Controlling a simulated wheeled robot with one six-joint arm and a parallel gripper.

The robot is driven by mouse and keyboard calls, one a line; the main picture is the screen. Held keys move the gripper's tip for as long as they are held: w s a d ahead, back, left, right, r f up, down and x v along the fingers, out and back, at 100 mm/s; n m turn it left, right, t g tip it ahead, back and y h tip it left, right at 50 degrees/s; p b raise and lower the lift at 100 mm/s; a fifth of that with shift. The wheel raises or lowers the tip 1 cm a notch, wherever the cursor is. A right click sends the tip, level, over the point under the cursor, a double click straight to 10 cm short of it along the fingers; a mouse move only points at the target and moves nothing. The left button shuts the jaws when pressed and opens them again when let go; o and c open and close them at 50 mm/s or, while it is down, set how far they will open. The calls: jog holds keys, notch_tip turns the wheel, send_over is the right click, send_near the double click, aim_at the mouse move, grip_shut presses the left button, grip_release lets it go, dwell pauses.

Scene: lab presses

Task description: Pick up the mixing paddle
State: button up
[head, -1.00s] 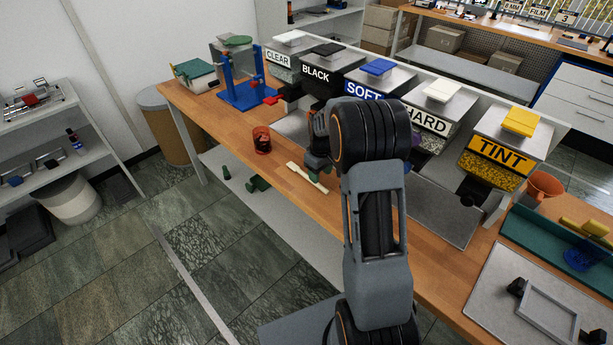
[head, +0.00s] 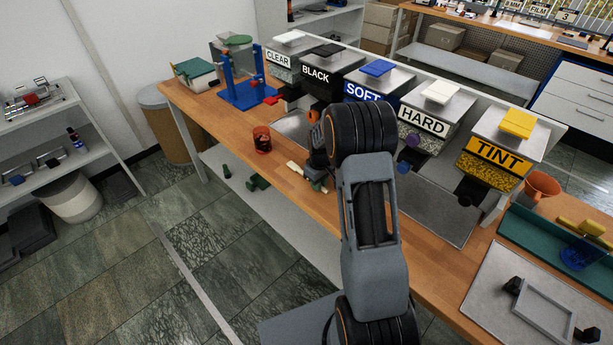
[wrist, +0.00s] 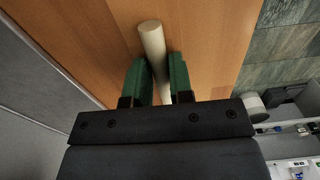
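The mixing paddle (head: 294,167) is cream coloured and lies near the front edge of the wooden bench in the head view. My gripper (head: 316,181) is over it and hides its middle part. In the wrist view, the paddle's pale round handle (wrist: 152,40) runs between the two green fingers of my gripper (wrist: 158,72). The fingers stand one on each side of the handle, with a narrow gap showing beside it. They look open, and no firm hold on the handle shows.
A dark red cup (head: 262,139) stands on the bench left of the paddle. Behind are labelled dispensers, with the HARD one (head: 424,123) nearest my arm. Green items (head: 257,183) lie on the lower shelf.

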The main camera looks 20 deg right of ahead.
grip_shut()
jog(key=shift+r, duration=0.1)
